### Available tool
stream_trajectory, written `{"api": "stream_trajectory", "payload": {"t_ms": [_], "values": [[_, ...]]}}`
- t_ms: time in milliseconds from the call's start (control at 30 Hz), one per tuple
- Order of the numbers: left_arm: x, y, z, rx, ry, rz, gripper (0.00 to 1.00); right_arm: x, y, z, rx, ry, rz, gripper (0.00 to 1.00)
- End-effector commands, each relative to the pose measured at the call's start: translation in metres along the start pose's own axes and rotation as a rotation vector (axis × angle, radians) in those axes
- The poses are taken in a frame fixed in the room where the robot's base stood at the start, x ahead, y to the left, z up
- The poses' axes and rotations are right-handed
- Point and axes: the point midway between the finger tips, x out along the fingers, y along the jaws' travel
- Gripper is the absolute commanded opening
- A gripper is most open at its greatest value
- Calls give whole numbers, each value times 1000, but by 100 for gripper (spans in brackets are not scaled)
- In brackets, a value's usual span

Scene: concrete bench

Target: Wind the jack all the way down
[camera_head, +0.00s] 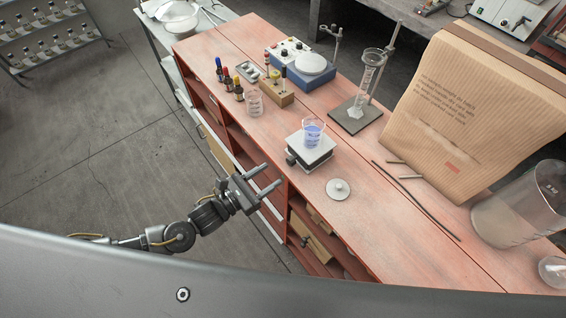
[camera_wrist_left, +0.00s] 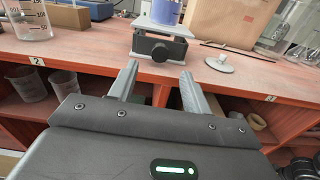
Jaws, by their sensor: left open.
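The small lab jack (camera_head: 309,157) stands near the front edge of the bench, with a pale top plate and a dark body. A beaker of blue liquid (camera_head: 313,133) stands upright on its plate. The jack's dark round knob (camera_head: 291,158) faces my left gripper. In the left wrist view the knob (camera_wrist_left: 160,51) sits at the middle of the jack's front, ahead of the fingers. My left gripper (camera_head: 271,176) is open and empty, in front of the bench edge and apart from the knob. It also shows in the left wrist view (camera_wrist_left: 158,70). My right gripper is not seen.
A round pale lid-like piece (camera_head: 338,189) lies right of the jack. An empty beaker (camera_head: 254,103) and dropper bottles (camera_head: 228,82) stand to the left. A paper bag (camera_head: 470,110), rods (camera_head: 415,200) and a large glass vessel (camera_head: 505,212) are at right. Open shelves lie below the bench top.

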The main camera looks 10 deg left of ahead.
Motion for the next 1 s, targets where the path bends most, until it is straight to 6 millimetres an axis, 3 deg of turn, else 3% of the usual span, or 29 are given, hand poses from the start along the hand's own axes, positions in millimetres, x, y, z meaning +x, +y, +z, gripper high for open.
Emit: {"api": "stream_trajectory", "payload": {"t_ms": [100, 300, 733, 1000], "values": [[24, 0, 4, -1, -2, -1, 49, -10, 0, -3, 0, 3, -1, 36], [51, 0, 2, -1, -1, 0, 49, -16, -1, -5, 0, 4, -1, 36], [62, 0, 0, -2, 0, 0, 49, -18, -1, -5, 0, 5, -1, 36], [61, 0, 0, -2, 0, 0, 16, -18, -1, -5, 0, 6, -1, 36]]}}
